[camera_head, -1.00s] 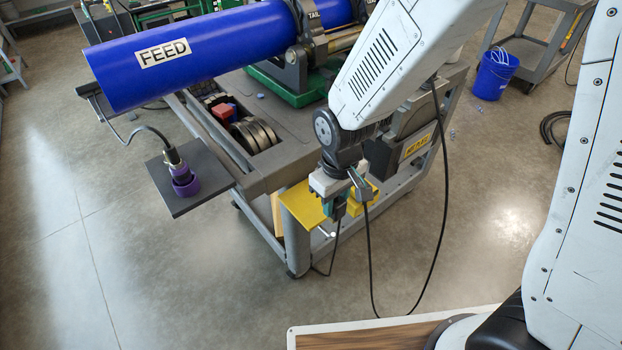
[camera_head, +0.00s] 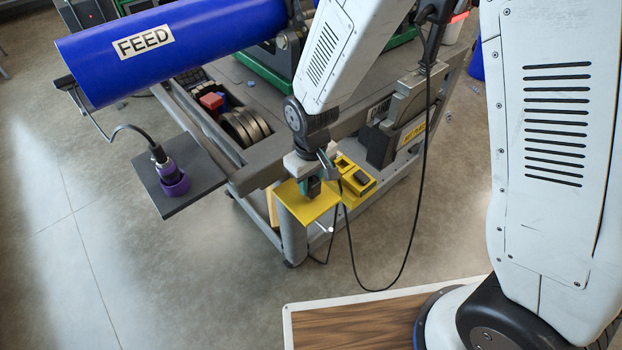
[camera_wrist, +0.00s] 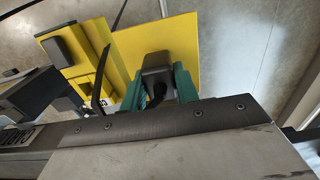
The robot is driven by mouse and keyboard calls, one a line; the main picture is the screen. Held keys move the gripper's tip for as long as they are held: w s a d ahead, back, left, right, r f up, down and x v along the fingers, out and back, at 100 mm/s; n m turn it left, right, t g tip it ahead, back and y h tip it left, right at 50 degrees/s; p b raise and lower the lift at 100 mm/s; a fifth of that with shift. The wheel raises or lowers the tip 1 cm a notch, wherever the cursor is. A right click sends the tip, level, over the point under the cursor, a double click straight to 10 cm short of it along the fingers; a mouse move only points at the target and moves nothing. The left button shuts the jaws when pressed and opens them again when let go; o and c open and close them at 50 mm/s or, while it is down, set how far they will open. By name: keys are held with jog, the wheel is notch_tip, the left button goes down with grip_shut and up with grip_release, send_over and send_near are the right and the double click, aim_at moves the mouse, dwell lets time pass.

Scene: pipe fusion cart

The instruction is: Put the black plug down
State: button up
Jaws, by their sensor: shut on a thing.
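My gripper (camera_head: 312,187) is low over a flat yellow plate (camera_head: 297,205) at the cart's near corner. In the wrist view its green fingers (camera_wrist: 158,85) are shut on the black plug (camera_wrist: 156,64). The plug lies between the fingertips, in front of the yellow plate (camera_wrist: 185,35). I cannot tell whether the plug touches the plate. In the head view the plug is mostly hidden by the gripper. A black cable (camera_head: 352,262) hangs in a loop beside the gripper.
A yellow holder (camera_head: 352,180) with a black insert (camera_wrist: 62,50) stands right beside the plate. The grey cart (camera_head: 262,178) carries a blue FEED pipe (camera_head: 190,45). A dark side shelf (camera_head: 205,178) holds a purple-ringed connector (camera_head: 172,180). Open floor lies in front.

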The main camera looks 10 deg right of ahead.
aim_at(311, 180)
jog(key=shift+f, duration=0.15)
jog(key=o, duration=1)
notch_tip(311, 180, up, 12)
jog(key=shift+r, duration=0.2)
jog(key=s+d+r+m+t, duration=0.1)
jog(key=s+d+r+m, duration=0.1)
jog(key=s+d+r, duration=0.5)
jog(key=s+d+r+m, duration=0.35)
jog(key=d+r, duration=0.35)
jog(key=d, duration=0.3)
jog(key=shift+m, duration=0.65)
jog(key=s+d, duration=0.1)
jog(key=s, duration=0.2)
jog(key=s+d+r, duration=0.1)
jog(key=s, duration=0.2)
jog(key=s+d, duration=0.1)
jog(key=s, duration=0.2)
jog(key=shift+d+r, duration=0.3)
jog(key=shift+d, duration=0.1)
